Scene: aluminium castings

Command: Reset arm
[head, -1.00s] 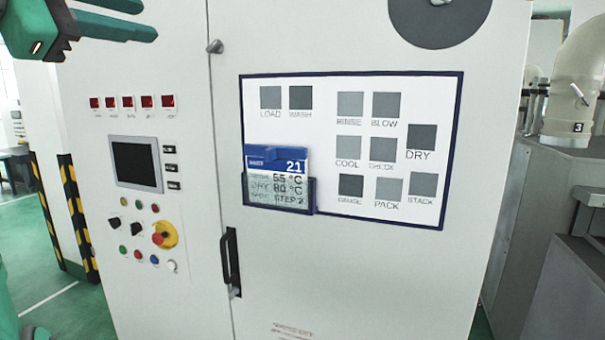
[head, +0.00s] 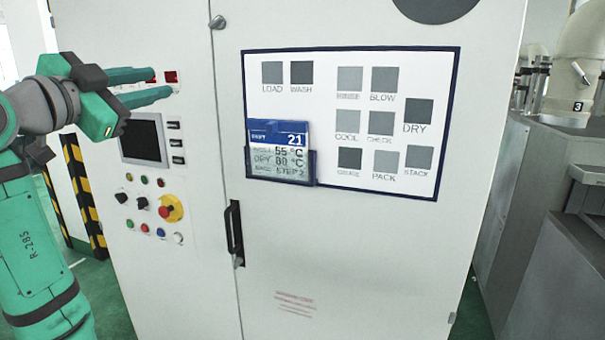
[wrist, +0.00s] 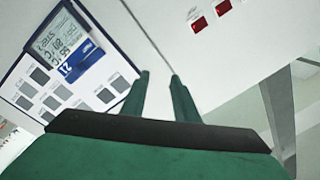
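My gripper (head: 162,84) is at the left of the head view, its two green fingers pointing right in front of the cabinet's left panel. The fingers are apart with nothing between them. In the wrist view my gripper (wrist: 162,85) also shows a clear gap between the fingers, with the white cabinet door seam beyond. My green arm rises from the lower left of the head view. The fingers partly hide the row of red displays. The gripper appears apart from the cabinet, though the exact distance cannot be told.
The white cabinet (head: 370,250) fills the middle. It carries a process board (head: 450,120), a blue-topped card (head: 278,133) in a holder, a black door handle (head: 234,233), a screen (head: 143,140) and a yellow-red emergency button (head: 170,208). Grey machinery (head: 540,200) stands at right.

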